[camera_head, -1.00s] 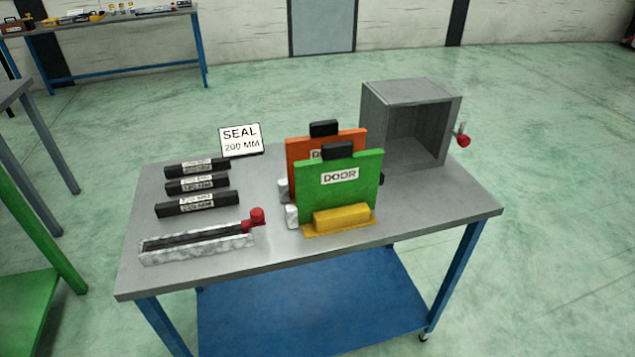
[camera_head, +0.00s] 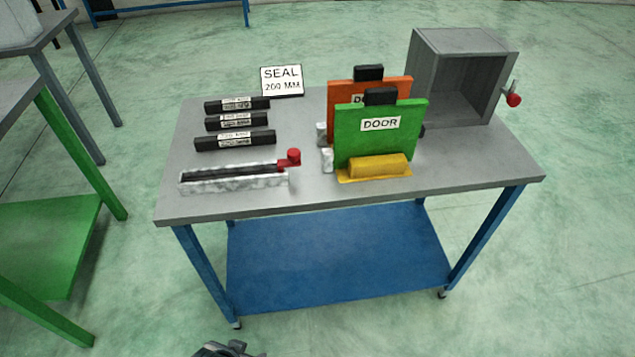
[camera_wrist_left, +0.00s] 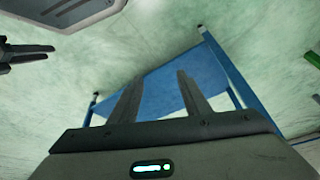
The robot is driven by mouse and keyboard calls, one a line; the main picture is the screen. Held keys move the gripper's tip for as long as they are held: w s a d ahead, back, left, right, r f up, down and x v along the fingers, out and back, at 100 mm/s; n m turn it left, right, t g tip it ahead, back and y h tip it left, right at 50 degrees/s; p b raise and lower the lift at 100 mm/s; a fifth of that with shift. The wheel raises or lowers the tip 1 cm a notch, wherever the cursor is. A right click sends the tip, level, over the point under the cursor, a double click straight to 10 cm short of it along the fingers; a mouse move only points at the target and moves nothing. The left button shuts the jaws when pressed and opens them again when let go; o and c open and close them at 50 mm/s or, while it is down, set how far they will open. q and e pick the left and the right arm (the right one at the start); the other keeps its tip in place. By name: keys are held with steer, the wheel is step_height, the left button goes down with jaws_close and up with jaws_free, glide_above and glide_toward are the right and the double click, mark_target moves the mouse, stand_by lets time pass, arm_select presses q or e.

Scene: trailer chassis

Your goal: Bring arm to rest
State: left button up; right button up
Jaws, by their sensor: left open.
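My left gripper (camera_wrist_left: 160,74) shows in the left wrist view with its two fingers apart and nothing between them. It is away from the workbench, and the blue lower shelf (camera_wrist_left: 158,92) shows beyond the fingers. A dark part of my own body (camera_head: 230,349) shows at the bottom edge of the head view, mostly cut off. In the left wrist view, a dark pronged part (camera_wrist_left: 25,55) at the left edge may be my right gripper, but its jaws are unclear.
The grey workbench (camera_head: 225,207) holds black seal bars (camera_head: 235,140), a metal channel (camera_head: 235,182) with a red knob, green (camera_head: 375,145) and orange doors (camera_head: 345,94), and an open grey box (camera_head: 465,75). A green-framed table (camera_head: 60,235) stands left. Floor in front is clear.

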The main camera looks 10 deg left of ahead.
arm_select(q)
steer(key=s+d+f+t, duration=0.1)
steer(key=s+f, duration=0.1)
steer(key=f, duration=1)
steer(key=s+d+f+t+h, duration=0.1)
steer(key=s+d+f, duration=0.1)
steer(key=f, duration=1.1)
steer(key=shift+s+m, duration=0.15)
steer(key=shift+m, duration=0.15)
